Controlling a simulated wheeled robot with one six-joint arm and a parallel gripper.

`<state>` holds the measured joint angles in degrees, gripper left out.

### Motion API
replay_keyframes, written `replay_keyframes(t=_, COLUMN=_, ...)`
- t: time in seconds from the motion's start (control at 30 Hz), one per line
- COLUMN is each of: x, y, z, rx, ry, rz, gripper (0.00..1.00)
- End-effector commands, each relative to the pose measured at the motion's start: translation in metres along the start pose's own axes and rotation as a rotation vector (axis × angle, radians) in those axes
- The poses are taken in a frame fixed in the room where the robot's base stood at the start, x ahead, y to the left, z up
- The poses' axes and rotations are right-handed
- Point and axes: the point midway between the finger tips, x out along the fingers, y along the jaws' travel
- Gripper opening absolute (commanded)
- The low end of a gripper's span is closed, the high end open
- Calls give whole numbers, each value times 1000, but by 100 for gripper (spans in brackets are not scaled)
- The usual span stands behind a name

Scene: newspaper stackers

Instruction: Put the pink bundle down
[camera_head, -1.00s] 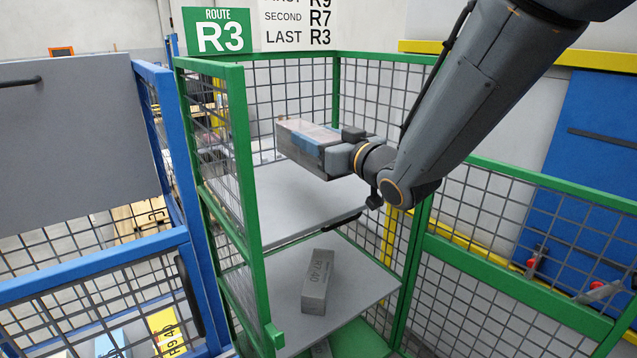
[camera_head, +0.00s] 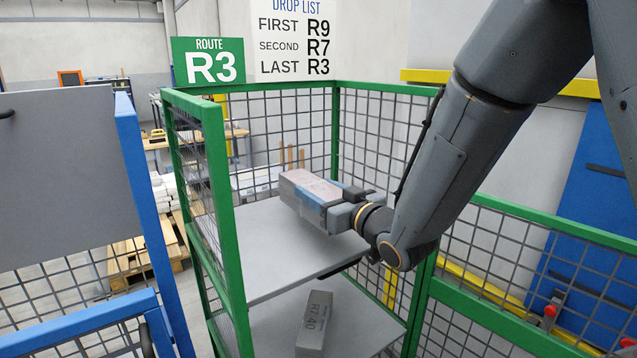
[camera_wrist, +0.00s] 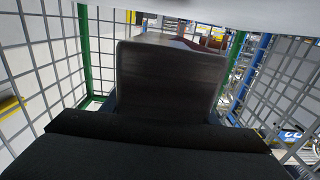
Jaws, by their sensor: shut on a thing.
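The pink bundle (camera_head: 303,187), a block with a pinkish top, grey sides and a blue band, is in my gripper (camera_head: 338,206). My gripper is shut on its right end. The bundle lies roughly level over the upper grey shelf (camera_head: 275,262) of the green R3 cart (camera_head: 222,215). I cannot tell whether its underside touches the shelf. In the wrist view, a broad grey block face (camera_wrist: 170,78) fills the middle, with a reddish patch behind its top edge; dark gripper parts cover the bottom.
A grey bundle marked R7 40 (camera_head: 315,325) lies on the lower shelf. Green mesh walls surround the shelves. A route sign (camera_head: 210,62) and drop list reading R9, R7, R3 (camera_head: 294,38) stand above the cart. A blue cart (camera_head: 140,180) is at left. The upper shelf's front is bare.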

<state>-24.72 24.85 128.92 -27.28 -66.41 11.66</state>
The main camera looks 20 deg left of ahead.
Motion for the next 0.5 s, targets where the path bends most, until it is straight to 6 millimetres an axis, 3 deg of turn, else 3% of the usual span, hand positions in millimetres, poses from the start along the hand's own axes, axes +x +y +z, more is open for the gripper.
replay_keyframes(t=0.3, x=0, y=0, z=32, rx=1, ry=4, rz=1, gripper=0)
replay_keyframes(t=0.5, x=0, y=1, z=37, rx=-1, ry=5, rz=1, gripper=0)
